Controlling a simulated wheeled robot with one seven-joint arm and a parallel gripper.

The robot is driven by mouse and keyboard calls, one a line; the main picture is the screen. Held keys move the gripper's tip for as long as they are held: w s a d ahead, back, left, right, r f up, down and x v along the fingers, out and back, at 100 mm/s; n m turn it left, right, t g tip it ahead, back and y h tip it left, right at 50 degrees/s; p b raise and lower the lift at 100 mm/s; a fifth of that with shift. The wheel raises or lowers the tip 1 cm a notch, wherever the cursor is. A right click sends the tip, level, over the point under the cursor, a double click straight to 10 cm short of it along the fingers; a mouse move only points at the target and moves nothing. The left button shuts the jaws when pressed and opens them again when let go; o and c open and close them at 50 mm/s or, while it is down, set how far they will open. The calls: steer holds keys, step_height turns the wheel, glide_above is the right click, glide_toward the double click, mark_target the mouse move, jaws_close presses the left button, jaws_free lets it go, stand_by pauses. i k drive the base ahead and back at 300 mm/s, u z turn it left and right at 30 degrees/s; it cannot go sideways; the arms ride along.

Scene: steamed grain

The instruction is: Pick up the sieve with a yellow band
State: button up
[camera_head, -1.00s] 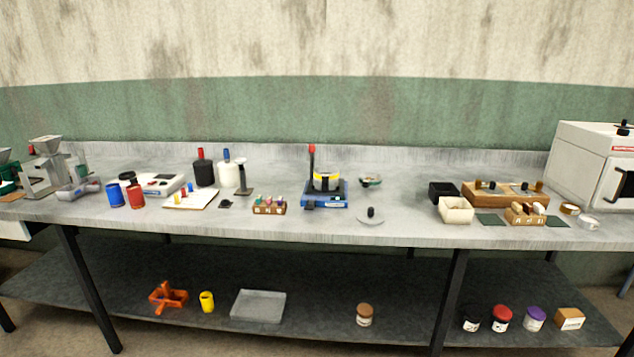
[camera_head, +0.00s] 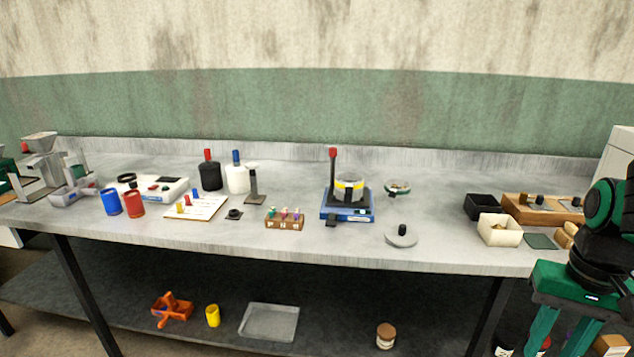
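A round metallic vessel with a yellow band (camera_head: 349,188) sits on a blue device (camera_head: 347,212) near the middle of the bench; it looks like the sieve. A dark upright post with a red top stands at its left, and a dark part crosses its front. My gripper (camera_head: 553,335) shows at the lower right as green fingers pointing down, in front of the bench's edge. The fingers stand apart with a gap between them, and I see nothing held. It is well to the right of the sieve and touches nothing that I can see.
A grey lid with a black knob (camera_head: 401,236) lies right of the blue device, with a small bowl (camera_head: 397,187) behind. A wooden vial rack (camera_head: 285,219) stands at left. A cream box (camera_head: 499,229) and black box (camera_head: 482,206) stand at right. Bare bench lies in front.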

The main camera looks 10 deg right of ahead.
mark_target(349, 184)
steer(key=z, duration=0.3)
steer(key=i, duration=0.95)
steer(key=z, duration=0.6)
